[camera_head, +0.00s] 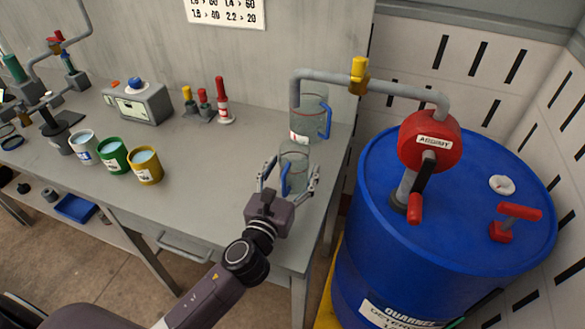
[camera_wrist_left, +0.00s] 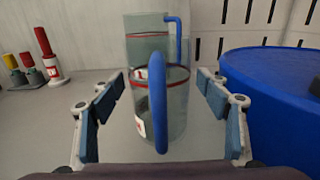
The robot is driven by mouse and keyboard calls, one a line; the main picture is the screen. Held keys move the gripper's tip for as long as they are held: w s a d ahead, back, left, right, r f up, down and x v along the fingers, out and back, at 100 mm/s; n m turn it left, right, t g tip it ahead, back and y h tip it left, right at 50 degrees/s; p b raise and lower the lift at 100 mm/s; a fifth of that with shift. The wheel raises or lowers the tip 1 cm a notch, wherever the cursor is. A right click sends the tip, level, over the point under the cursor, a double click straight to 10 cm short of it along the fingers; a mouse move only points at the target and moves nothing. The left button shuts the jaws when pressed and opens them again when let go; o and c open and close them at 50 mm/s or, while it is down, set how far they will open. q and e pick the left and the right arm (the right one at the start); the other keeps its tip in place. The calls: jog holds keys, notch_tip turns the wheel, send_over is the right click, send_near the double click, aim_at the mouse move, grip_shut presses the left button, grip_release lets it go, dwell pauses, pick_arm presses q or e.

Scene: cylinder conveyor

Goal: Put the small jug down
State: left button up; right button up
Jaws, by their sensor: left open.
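The small jug (camera_head: 295,158) is clear with a blue handle and a red line near its rim. It stands upright on the grey bench, near the bench's right end. My left gripper (camera_head: 287,180) is open, with a finger on each side of the jug. In the left wrist view the jug (camera_wrist_left: 178,110) sits between the spread fingers (camera_wrist_left: 165,105), with a gap on both sides and its blue handle towards me. A larger clear jug (camera_head: 309,115) with a blue handle stands behind it, under the pipe. My right gripper is not in view.
A blue drum (camera_head: 470,210) with a red pump (camera_head: 430,142) stands right of the bench (camera_head: 215,190). A grey pipe with a yellow valve (camera_head: 358,75) runs above the jugs. Several colored cups, such as the yellow one (camera_head: 146,168), stand at left. The bench left of the gripper is clear.

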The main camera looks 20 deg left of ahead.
aim_at(283, 188)
pick_arm(q)
jog(key=shift+r, duration=0.15)
jog(key=s+b, duration=0.1)
jog(key=s, duration=0.4)
jog(key=s+b, duration=0.1)
jog(key=s, duration=0.4)
jog(key=shift+s+a, duration=0.2)
jog(key=shift+s, duration=0.8)
